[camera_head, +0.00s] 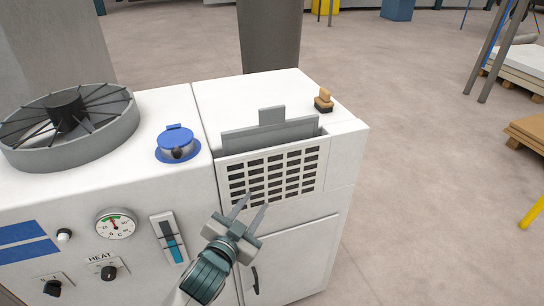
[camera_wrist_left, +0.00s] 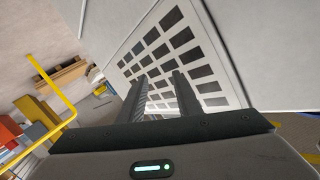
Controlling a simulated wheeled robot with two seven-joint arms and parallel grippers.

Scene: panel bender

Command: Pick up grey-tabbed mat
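The grey-tabbed mat (camera_head: 268,136) stands upright in a slot in the top of the white machine, behind a slotted front panel (camera_head: 273,176). Its grey tab (camera_head: 271,116) sticks up above its top edge; its lower part is hidden. My left gripper (camera_head: 256,201) is in front of and below the mat, near the slotted panel, with its fingers apart and nothing between them. In the left wrist view my left gripper's two fingers (camera_wrist_left: 156,92) point towards the slotted panel (camera_wrist_left: 180,60). My right gripper is not in view.
The machine top holds a fan (camera_head: 65,122) at the left, a blue-capped filler (camera_head: 176,144) and a small wooden-handled piece (camera_head: 323,100) right of the mat. A gauge (camera_head: 116,224) and knobs are on the front. The floor to the right is clear nearby.

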